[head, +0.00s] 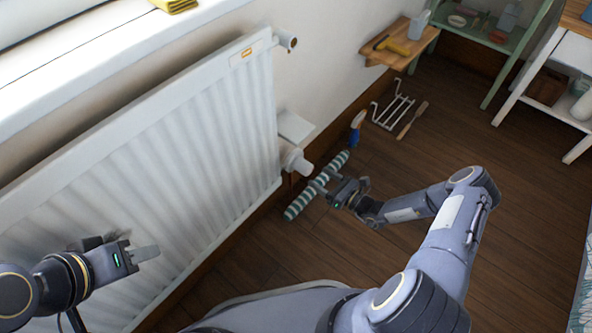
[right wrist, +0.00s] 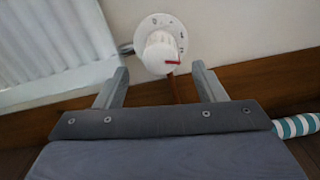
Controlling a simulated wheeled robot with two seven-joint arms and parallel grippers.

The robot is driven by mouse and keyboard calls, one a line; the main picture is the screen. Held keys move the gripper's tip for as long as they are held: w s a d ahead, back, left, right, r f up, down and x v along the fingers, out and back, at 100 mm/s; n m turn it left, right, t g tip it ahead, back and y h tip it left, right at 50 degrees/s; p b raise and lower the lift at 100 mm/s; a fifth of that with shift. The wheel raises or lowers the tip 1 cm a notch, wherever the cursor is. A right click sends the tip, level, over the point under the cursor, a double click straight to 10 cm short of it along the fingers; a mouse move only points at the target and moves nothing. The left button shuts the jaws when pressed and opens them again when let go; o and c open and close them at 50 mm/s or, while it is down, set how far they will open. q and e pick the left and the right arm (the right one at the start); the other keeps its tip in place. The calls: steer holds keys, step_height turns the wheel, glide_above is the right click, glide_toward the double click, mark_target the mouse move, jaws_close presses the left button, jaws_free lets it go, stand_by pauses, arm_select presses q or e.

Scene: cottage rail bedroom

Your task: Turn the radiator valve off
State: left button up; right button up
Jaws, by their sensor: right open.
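The radiator valve (head: 295,160) is a white knob at the lower right end of the white radiator (head: 190,140). In the right wrist view the valve knob (right wrist: 160,56) shows a red mark at its lower right, and a pale dial with figures is behind it. The 0 stands at the dial's upper left, away from the red mark. My right gripper (head: 318,184) is open, a little below and right of the valve. Its two fingers (right wrist: 153,86) point at the knob from either side, apart from it. My left gripper (head: 147,253) is in front of the radiator; its finger gap is unclear.
A striped roll (head: 300,203) lies on the floor by the right gripper. A blue-handled brush (head: 357,130), a white rack (head: 393,112) and a stick (head: 412,120) are along the wall. A wooden shelf (head: 400,42) is beyond.

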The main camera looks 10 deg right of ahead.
mark_target(310, 172)
steer(key=shift+w+a+f, duration=0.2)
steer(key=shift+w+f, duration=0.05)
steer(key=shift+f, duration=0.05)
steer(key=b+x, duration=0.2)
steer(key=x, duration=0.4)
steer(key=shift+w+a+r, duration=0.15)
steer(key=shift+w+a, duration=0.25)
steer(key=shift+w, duration=0.1)
steer(key=c, duration=1)
